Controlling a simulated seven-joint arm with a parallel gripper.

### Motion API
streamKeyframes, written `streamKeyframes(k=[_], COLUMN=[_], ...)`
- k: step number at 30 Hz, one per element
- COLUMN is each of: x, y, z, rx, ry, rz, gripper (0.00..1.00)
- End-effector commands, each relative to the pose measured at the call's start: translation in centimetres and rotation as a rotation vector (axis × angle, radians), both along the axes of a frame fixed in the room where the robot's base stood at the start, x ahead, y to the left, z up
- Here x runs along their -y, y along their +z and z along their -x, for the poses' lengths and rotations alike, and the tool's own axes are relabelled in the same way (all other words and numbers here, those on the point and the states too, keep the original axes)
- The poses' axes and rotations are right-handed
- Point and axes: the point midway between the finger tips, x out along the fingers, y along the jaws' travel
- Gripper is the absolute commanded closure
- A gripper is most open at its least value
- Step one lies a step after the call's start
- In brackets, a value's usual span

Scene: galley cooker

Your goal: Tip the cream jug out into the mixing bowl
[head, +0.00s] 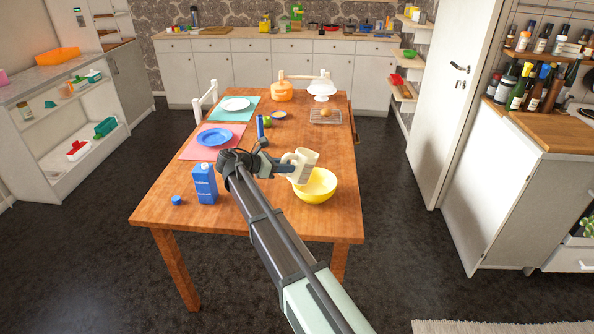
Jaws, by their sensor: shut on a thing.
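The cream jug (305,160) is pale cream coloured and held over the left rim of the yellow mixing bowl (318,188). It looks tilted, but I cannot see its mouth clearly or whether anything is coming out. My gripper (287,167) is shut on the jug at its left, handle side; the fingers are small and partly hidden. The bowl stands on the wooden table (262,215) near its right edge. The inside of the bowl shows yellow, and its contents cannot be made out.
A blue carton (204,184) stands left of my arm, with a blue cap (176,200) beside it. A blue plate (213,137) on a pink mat, a white plate (236,104), an orange pot (281,92) and a wire rack (324,116) lie farther back.

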Motion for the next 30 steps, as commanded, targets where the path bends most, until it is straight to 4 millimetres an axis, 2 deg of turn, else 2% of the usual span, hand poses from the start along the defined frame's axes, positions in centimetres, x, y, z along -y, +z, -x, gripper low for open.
streamKeyframes(k=[17,30], x=[0.1,0.1], y=[1.5,1.6], z=[-0.1,-0.1], rx=[-0.103,-0.114], ry=[-0.001,0.001], rz=[-0.161,-0.175], gripper=[1.0,1.0])
